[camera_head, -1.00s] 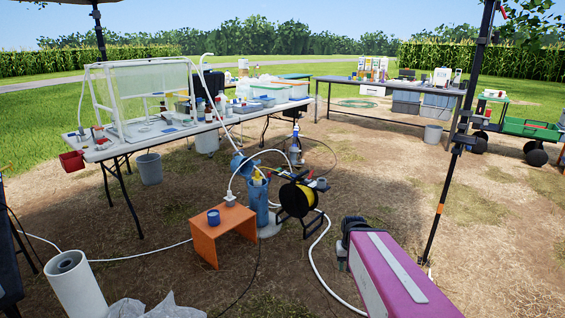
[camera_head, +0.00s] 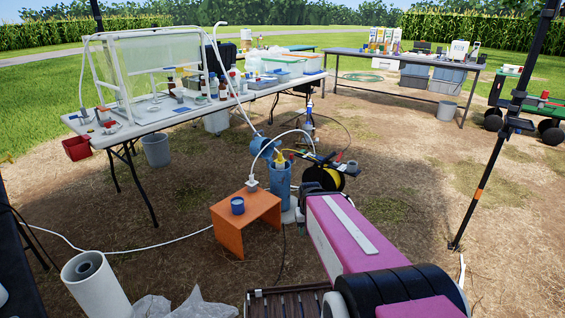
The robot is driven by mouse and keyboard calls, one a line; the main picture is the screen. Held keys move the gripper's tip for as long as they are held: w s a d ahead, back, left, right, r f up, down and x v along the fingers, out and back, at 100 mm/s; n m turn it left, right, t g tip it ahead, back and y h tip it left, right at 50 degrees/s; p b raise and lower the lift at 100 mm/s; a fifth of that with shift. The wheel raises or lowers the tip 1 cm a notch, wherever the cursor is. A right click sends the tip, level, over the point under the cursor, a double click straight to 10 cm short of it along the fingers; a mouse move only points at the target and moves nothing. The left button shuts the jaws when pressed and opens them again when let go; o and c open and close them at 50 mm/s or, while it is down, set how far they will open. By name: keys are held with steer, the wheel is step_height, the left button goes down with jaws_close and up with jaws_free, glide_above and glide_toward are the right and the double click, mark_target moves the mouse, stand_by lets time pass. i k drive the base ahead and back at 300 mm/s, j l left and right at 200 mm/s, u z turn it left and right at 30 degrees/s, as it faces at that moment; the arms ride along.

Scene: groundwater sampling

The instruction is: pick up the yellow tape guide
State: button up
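A small yellow piece (camera_head: 280,161), which looks like the yellow tape guide, sits at the top of the upright blue well pipe (camera_head: 280,187). It is small, and I cannot make out its exact shape or how it is seated. A black reel (camera_head: 326,179) with yellow tape stands just right of the pipe, partly hidden by my magenta arm. My arm reaches in from the lower right toward the reel and pipe. My gripper's fingers do not show, so I cannot see whether they are open or shut.
An orange stool (camera_head: 246,222) with a blue cup (camera_head: 238,205) stands left of the pipe. A white hose arches over the pipe. A long white table (camera_head: 165,117) with sampling gear is behind. A dark post (camera_head: 490,180) stands right.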

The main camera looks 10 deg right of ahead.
mark_target(280, 160)
steer(key=i+l+u, duration=0.1)
steer(key=i+l, duration=0.15)
steer(key=i, duration=0.25)
steer(key=i+l+u, duration=0.1)
steer(key=i+l, duration=0.15)
steer(key=i, duration=0.25)
steer(key=i+l+u, duration=0.1)
steer(key=i+l, duration=0.2)
steer(key=i, duration=0.2)
